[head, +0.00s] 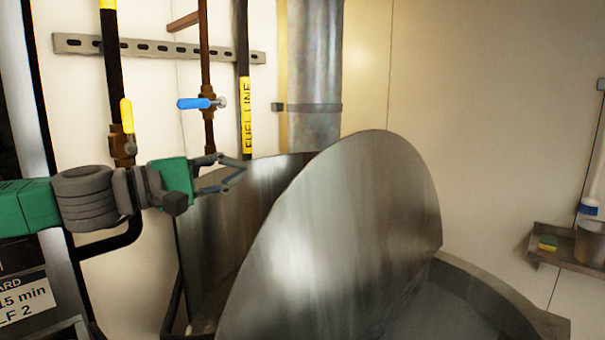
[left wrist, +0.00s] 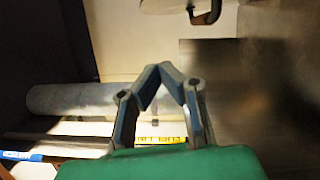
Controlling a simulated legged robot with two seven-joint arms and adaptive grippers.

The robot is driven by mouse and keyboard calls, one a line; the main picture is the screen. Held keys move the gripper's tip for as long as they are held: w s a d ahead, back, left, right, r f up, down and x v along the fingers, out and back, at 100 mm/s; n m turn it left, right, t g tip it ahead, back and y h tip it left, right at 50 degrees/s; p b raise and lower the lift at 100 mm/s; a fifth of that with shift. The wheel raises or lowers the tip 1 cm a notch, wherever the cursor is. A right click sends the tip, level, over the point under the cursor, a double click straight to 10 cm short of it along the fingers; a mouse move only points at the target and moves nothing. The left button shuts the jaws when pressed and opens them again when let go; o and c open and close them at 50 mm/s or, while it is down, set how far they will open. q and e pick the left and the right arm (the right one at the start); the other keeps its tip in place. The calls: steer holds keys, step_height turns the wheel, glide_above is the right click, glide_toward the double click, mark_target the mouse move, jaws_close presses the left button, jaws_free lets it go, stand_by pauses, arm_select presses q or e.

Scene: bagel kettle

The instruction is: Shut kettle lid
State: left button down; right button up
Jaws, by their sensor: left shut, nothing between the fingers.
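The kettle lid (head: 345,235) is a large round sheet of brushed metal. It stands raised and steeply tilted over the kettle (head: 500,300), whose curved rim and part of whose inside show at the lower right. A second upright metal sheet (head: 225,225) stands behind the lid at its left. My left gripper (head: 240,168) is shut and empty, level with the top of that sheet and left of the lid's upper edge. I cannot tell whether it touches the sheet. In the left wrist view its fingertips (left wrist: 166,68) meet, with metal surface (left wrist: 215,80) to their right. My right gripper is out of view.
Wall pipes with a yellow-handled valve (head: 127,115) and a blue-handled valve (head: 195,103) stand close behind my left arm. A wide metal duct (head: 314,70) rises behind the lid. A shelf (head: 570,256) with a sponge and a cup hangs at the right.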

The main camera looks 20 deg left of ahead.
arm_select(q)
steer(key=w+d+r+b, duration=0.1)
steer(key=w+d, duration=0.5)
steer(key=d, duration=0.3)
steer(key=shift+d, duration=0.35)
steer(key=shift+w+r, duration=0.1)
